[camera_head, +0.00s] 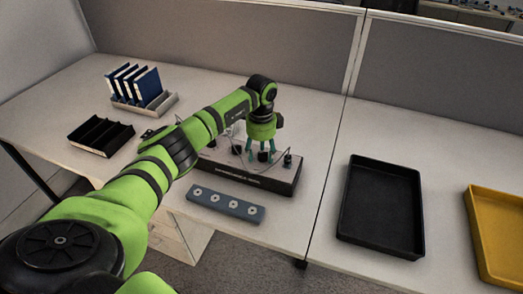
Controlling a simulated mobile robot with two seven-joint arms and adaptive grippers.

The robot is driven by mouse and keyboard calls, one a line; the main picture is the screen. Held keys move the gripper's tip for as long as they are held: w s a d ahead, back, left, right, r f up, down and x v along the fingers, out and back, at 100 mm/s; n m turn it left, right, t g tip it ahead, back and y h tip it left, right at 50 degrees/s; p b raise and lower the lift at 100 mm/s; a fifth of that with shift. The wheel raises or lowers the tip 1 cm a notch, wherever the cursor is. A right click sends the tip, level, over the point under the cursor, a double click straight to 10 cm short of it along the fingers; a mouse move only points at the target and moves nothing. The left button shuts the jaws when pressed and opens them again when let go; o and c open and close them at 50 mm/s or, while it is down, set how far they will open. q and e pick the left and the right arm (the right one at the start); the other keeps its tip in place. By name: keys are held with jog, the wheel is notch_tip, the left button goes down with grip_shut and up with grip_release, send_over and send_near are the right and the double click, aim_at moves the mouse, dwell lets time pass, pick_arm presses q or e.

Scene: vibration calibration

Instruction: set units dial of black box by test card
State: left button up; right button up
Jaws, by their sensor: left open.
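The black box (246,178) stands on the desk at the centre of the view, with light lettering on its front and small dark parts with thin cables on its top. My left gripper (262,157) points down over the top of the box, its green fingers spread around or just above a small dark knob-like part. I cannot tell whether the fingers touch it. The gripper and arm hide part of the box's top, and the dial's setting is too small to read. I cannot make out a test card. My right gripper is not in view.
A grey-blue block (225,204) with several round light spots lies in front of the box. A black tray (382,207) and a yellow tray (500,236) are at right. Blue binders (147,86) and a black divided tray (101,136) are at left. Grey partitions close the back.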

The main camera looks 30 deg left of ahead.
pick_arm(q)
jog(key=c, duration=1.1)
grip_shut()
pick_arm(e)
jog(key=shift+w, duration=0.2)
